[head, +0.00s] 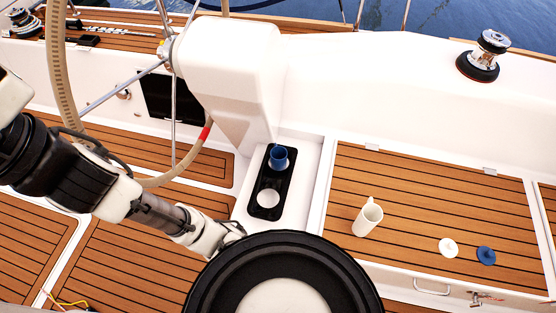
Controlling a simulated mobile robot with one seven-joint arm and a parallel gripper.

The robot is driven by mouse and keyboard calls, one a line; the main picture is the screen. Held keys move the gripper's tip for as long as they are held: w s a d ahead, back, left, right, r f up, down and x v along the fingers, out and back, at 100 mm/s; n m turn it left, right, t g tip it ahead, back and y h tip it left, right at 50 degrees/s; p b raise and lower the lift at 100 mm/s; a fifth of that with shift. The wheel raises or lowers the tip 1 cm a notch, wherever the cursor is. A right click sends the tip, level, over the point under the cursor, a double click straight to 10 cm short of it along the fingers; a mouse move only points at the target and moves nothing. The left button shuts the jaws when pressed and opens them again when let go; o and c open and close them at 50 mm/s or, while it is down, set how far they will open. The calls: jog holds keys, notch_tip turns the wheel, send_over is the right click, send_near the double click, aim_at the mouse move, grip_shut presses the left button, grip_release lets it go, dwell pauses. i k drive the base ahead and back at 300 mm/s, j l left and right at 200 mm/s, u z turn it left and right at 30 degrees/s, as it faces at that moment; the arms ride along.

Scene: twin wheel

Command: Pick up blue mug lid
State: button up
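The blue mug lid (486,255) is a small round disc with a raised knob. It lies on the wooden bench at the right, just right of a similar white lid (448,247). A blue mug (278,158) stands in the far opening of the black cup holder.
The black cup holder (258,183) is set in a white console, its near opening without a mug. A steering wheel (58,75) and white pedestal (232,70) stand at the upper left. The wooden bench (410,190) is clear behind the lids. A winch (484,58) sits at the upper right.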

aim_at(485, 255)
jog(key=z, duration=1.9)
jog(key=u, duration=1.95)
jog(key=l+z, duration=0.15)
jog(key=l, duration=0.75)
jog(key=i+l+z, duration=0.15)
jog(key=l, duration=0.75)
